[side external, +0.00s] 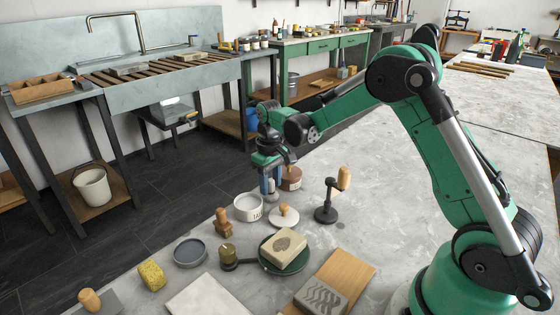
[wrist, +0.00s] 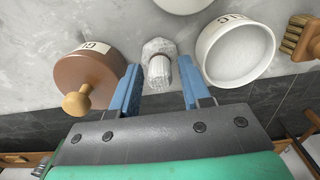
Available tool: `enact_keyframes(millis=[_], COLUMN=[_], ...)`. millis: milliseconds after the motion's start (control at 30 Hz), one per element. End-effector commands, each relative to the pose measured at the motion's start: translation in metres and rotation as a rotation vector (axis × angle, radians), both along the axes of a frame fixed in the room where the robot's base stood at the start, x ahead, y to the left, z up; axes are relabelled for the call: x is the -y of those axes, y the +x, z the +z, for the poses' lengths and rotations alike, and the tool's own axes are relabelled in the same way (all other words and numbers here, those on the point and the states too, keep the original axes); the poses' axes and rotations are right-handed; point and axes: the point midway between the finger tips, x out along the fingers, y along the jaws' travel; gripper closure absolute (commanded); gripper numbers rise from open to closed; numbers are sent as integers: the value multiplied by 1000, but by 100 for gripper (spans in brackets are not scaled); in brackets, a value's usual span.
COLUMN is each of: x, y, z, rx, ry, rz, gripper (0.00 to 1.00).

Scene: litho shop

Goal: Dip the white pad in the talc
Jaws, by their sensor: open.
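The white pad (wrist: 158,49) is a small pale lump with a stubby grey-white handle and stands on the bench. In the side view it is mostly hidden by my fingers. My gripper (wrist: 160,66) is open, with one blue finger on each side of the pad's handle and a gap visible on both sides. In the side view my gripper (side external: 270,188) points down at the bench. The talc bowl (wrist: 207,52) is a white round dish with a label and white powder inside, just right of the pad; it also shows in the side view (side external: 249,215).
A brown lidded pot (wrist: 88,82) stands close left of my fingers. A wooden-handled brush (wrist: 300,40) is beyond the bowl. A white disc with a wooden knob (side external: 284,218) and a black crank stand (side external: 327,213) are near. A stone (side external: 283,247) sits on a dark round plate.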

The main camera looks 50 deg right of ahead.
Motion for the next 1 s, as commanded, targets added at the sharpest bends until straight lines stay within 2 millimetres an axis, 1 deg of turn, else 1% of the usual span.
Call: enact_keyframes(millis=[33,67,100,167,200,333,433,1000], x=[0,0,0,0,0,0,0,0], y=[0,0,0,0,0,0,0,0], z=[0,0,0,0,0,1,5,42], rx=[0,0,0,0,0,0,0,0], ry=[0,0,0,0,0,0,0,0], rz=[0,0,0,0,0,0,0,0], gripper=[58,66,78,95,100,100,100,100])
